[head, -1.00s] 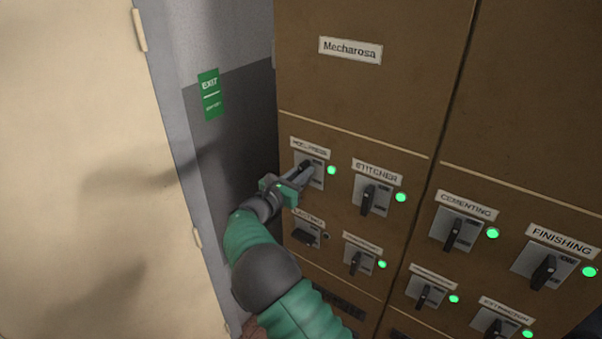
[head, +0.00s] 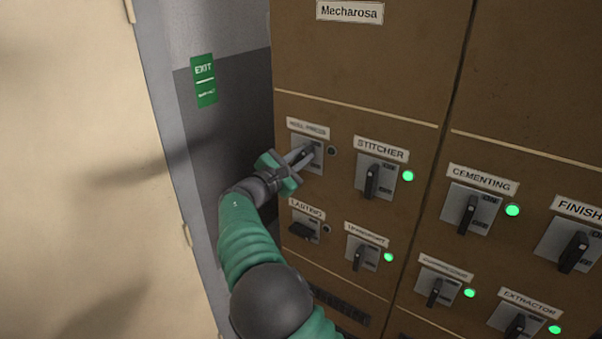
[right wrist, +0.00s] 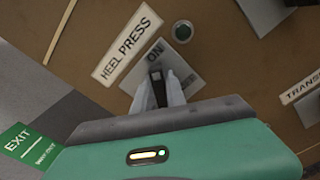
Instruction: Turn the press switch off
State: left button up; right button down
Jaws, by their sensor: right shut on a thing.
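The heel press switch (head: 307,153) is at the upper left of the brown cabinet, under its label (head: 308,127). My right gripper (head: 300,158) is shut on its dark handle. In the right wrist view the handle (right wrist: 156,88) sits between the two grey fingers, below the word ON on the grey plate (right wrist: 183,68). In the head view the handle lies closer to sideways than upright, partly hidden by the fingers. The heel press lamp (head: 332,151) is dark, and it also looks unlit in the right wrist view (right wrist: 183,31). My left gripper is not in view.
The stitcher switch (head: 372,180) is just right, with its lamp (head: 408,176) green. The lasting switch (head: 304,231) below has a dark lamp. Cementing (head: 467,213) and several other switches show green lamps. A pale door (head: 70,170) stands at the left.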

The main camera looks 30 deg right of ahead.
notch_tip(320, 180, down, 2)
jog(key=m+b, duration=0.8)
jog(key=b, duration=0.4)
jog(key=shift+s, duration=0.15)
jog(key=m+b, duration=0.2)
jog(key=shift+m+b, duration=0.4)
jog(key=shift+r, duration=0.1)
jog(key=shift+m, duration=0.3)
